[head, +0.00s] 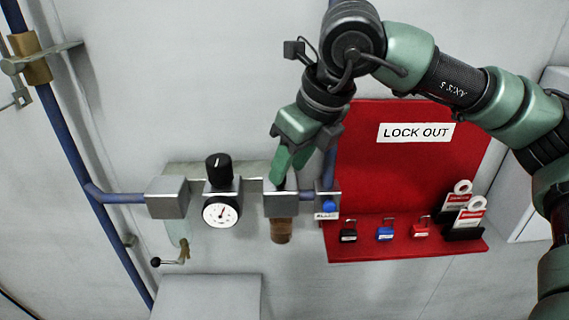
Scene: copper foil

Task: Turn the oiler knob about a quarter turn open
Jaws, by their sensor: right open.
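The oiler is a grey metal block (281,205) with an amber-brown bowl (281,232) below it, on the pipe line at the wall. I cannot make out its knob; my gripper covers the top of the block. My right gripper (279,178) reaches down from above with its green fingers over the oiler's top, and it is open. I cannot tell whether the fingers touch anything or stand around the knob. My left gripper is not in view.
Left of the oiler is a regulator with a black knob (218,168) and a round gauge (221,211). Right of it is a block with a blue button (329,207). A red lockout board (375,175) holds padlocks and tags. A lever valve (170,261) hangs lower left.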

